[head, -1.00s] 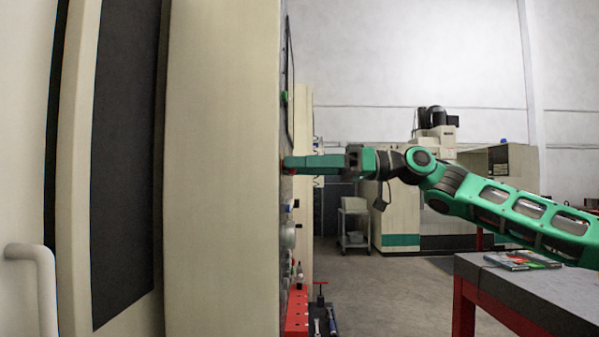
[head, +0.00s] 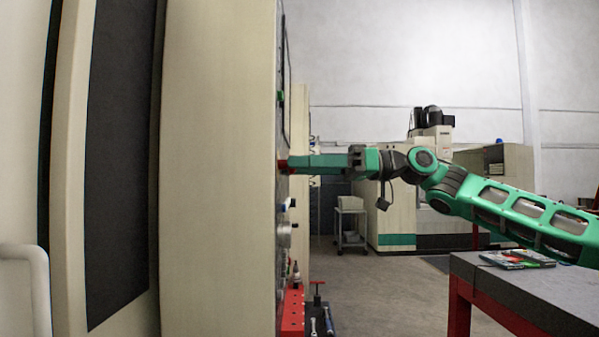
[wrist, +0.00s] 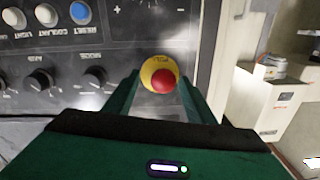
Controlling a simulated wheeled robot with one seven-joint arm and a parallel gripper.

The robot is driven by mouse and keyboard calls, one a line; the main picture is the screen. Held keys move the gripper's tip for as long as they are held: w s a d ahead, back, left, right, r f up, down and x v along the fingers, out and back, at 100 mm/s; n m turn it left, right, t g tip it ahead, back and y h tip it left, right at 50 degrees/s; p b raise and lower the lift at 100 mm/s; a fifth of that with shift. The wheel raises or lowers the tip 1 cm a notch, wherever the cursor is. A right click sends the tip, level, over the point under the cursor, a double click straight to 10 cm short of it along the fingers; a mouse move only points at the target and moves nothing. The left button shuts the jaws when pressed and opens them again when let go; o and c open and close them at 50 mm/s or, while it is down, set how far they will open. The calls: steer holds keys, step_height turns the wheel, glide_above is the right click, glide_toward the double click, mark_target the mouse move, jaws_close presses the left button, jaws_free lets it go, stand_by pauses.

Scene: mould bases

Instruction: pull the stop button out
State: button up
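The stop button (wrist: 164,81) is a red round knob on a yellow ring, on a dark control panel (wrist: 110,55) in the wrist view. My gripper (wrist: 161,76) points at the panel, with one finger on each side of the button. The fingers look apart, with a narrow gap to the red knob on both sides. In the head view the panel is seen edge-on; my gripper (head: 290,163) reaches it from the right, and a bit of the red button (head: 282,164) shows at the fingertips.
Black knobs (wrist: 40,80) and a blue button (wrist: 80,12) sit left of the stop button. A cream machine cabinet (head: 215,170) fills the left of the head view. A grey-topped table (head: 530,290) stands at lower right. Below the panel is a red rack (head: 293,312).

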steer(key=shift+s, duration=0.1)
steer(key=d, duration=1)
steer(key=shift+d, duration=0.3)
